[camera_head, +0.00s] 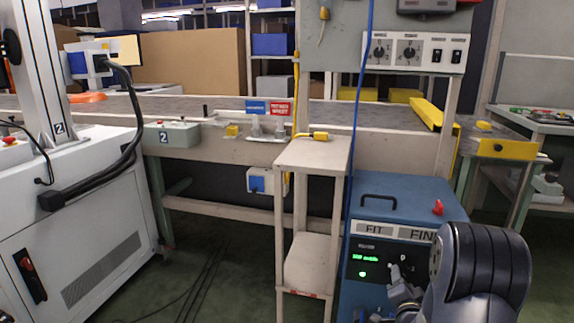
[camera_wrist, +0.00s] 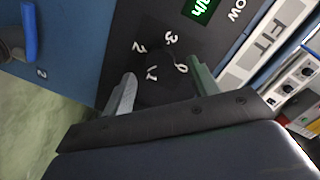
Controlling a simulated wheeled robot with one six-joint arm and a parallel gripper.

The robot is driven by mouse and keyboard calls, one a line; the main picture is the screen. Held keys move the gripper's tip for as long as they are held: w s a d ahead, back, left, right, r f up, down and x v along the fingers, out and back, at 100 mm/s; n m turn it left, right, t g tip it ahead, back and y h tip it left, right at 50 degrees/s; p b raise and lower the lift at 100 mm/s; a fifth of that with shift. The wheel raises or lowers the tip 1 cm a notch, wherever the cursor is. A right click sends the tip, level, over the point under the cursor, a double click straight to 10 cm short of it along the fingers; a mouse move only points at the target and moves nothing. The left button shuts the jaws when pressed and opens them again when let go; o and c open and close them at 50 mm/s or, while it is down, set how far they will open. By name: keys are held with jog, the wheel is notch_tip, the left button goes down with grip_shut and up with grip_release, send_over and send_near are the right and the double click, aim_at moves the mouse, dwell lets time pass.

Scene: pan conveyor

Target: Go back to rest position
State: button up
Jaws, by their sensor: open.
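My gripper (camera_head: 398,288) is at the lower right in the head view, in front of the blue FIT machine (camera_head: 400,203). My dark arm hides part of that machine's front. In the wrist view my gripper (camera_wrist: 163,84) has its two fingers apart. Between and just beyond them is a dark round knob (camera_wrist: 158,72) with the marks 0 to 3 around it on the black panel. I see nothing held. Whether the fingers touch the knob, I cannot tell.
A narrow beige stand (camera_head: 312,155) is left of the blue machine. The conveyor (camera_head: 345,116) runs behind. A white machine cabinet (camera_head: 85,230) fills the left. A blue cable (camera_head: 358,130) hangs before the control panel (camera_head: 413,52).

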aim_at(402, 275)
jog(key=x, duration=0.3)
jog(key=shift+w, duration=0.1)
dwell(0.3)
